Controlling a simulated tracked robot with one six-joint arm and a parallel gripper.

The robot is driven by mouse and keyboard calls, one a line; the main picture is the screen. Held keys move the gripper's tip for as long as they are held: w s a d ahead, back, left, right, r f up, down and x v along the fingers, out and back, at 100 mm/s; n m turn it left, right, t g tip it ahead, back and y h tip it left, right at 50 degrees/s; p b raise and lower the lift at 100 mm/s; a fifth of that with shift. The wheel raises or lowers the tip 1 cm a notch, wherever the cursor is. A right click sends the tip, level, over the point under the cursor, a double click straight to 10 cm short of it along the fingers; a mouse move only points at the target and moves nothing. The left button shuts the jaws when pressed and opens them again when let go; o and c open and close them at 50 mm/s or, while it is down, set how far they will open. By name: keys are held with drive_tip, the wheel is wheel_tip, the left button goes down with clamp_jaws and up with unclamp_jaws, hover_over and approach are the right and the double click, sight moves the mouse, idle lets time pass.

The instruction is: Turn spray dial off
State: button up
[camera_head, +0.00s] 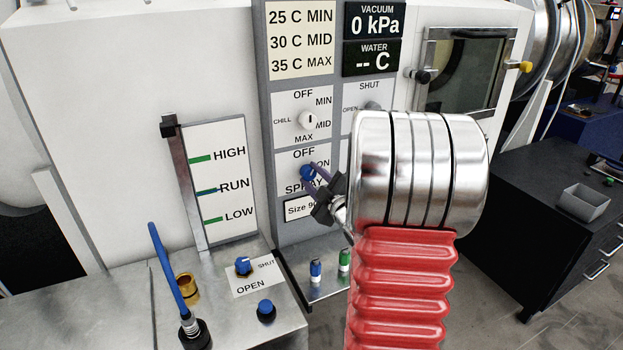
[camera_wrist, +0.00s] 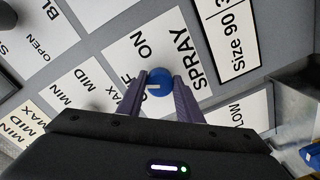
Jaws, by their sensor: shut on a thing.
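The spray dial (camera_head: 306,173) is a small blue knob on the grey panel, between the words OFF, ON and SPRAY. It also shows in the wrist view (camera_wrist: 160,82), with a short white mark on its left side, the side of the partly hidden OFF lettering. The exact setting is hard to tell. My gripper (camera_wrist: 160,79) has its two purple fingers shut on the dial, one on each side. In the head view my gripper (camera_head: 312,172) reaches the panel from the right, and its fingers partly cover the ON label.
A blue SHUT/OPEN knob (camera_head: 243,265) and an upright blue lever (camera_head: 167,268) stand on the metal ledge at lower left. A level gauge (camera_head: 217,185) is left of the panel.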

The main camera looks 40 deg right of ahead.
drive_tip(key=n, duration=0.5)
drive_tip(key=shift+w+a, duration=0.1)
drive_tip(key=shift+a, duration=0.1)
drive_tip(key=shift+n, duration=0.3)
drive_tip(key=shift+f, duration=0.1)
drive_tip(key=o, duration=1)
drive_tip(key=shift+d, duration=0.1)
drive_tip(key=shift+o, duration=0.2)
drive_tip(key=shift+s, duration=0.65)
drive_tip(key=v, duration=1.2)
drive_tip(key=shift+s+a+r, duration=0.2)
drive_tip(key=shift+s+a, duration=0.05)
drive_tip(key=shift+a, duration=0.05)
